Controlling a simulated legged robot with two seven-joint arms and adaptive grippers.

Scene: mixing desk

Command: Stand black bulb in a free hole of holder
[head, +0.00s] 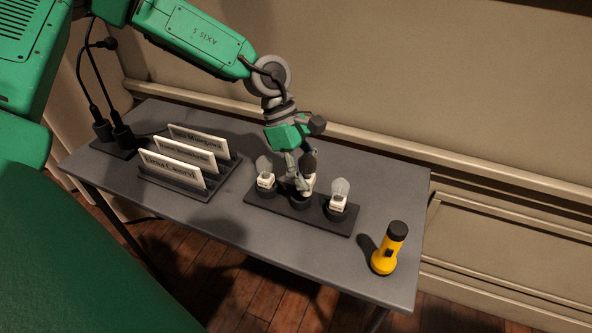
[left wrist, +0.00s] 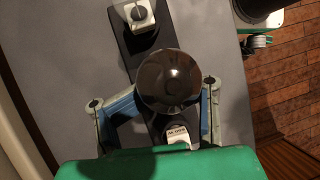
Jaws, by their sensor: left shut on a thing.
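The black bulb (head: 309,164) is upright with its dark globe up and its white base down, at the middle of the dark holder (head: 257,197). The base is over or in the middle hole; I cannot tell whether it is seated. My left gripper (head: 298,178) is shut on the black bulb from above. In the left wrist view the bulb's dark globe (left wrist: 169,80) sits between the fingers (left wrist: 168,104) and hides the base and hole. Clear bulbs stand in the holder at left (head: 265,173) and right (head: 338,194). My right gripper is not in view.
A dark rack with several name plates (head: 183,160) is to the left. Black plugs (head: 112,133) with cables are at the far left. The grey desk (head: 300,258) is clear in front.

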